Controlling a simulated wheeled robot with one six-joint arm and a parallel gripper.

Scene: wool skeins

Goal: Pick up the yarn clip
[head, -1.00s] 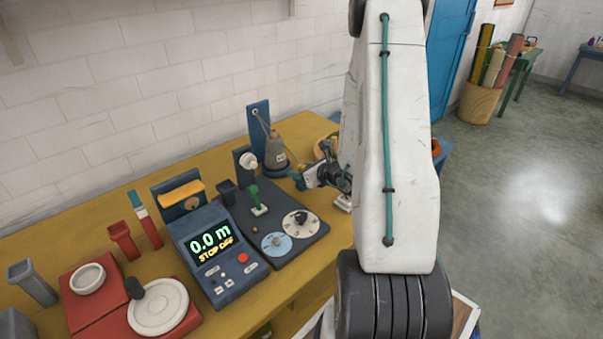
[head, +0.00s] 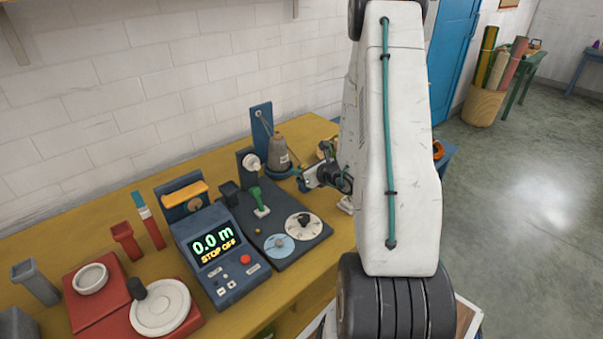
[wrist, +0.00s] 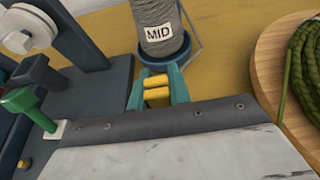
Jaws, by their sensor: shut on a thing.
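My gripper (wrist: 156,90) shows in the wrist view with its two teal fingers shut on a small yellow two-part piece, which looks to be the yarn clip (wrist: 156,81). The clip is held just in front of the blue base of a grey wool cone (wrist: 158,25) labelled MID. I cannot tell whether it touches the table. In the head view my gripper (head: 303,180) is low over the table, right of the dark machine board, and my arm hides part of that area. The clip is too small to make out there.
A green skein (wrist: 304,75) lies on a round wooden tray (wrist: 268,55) to the right. A dark board (head: 318,232) with dials and a green lever (head: 256,197) stands left of my gripper. A counter (head: 215,245) reads 0.0 m, STOP OFF.

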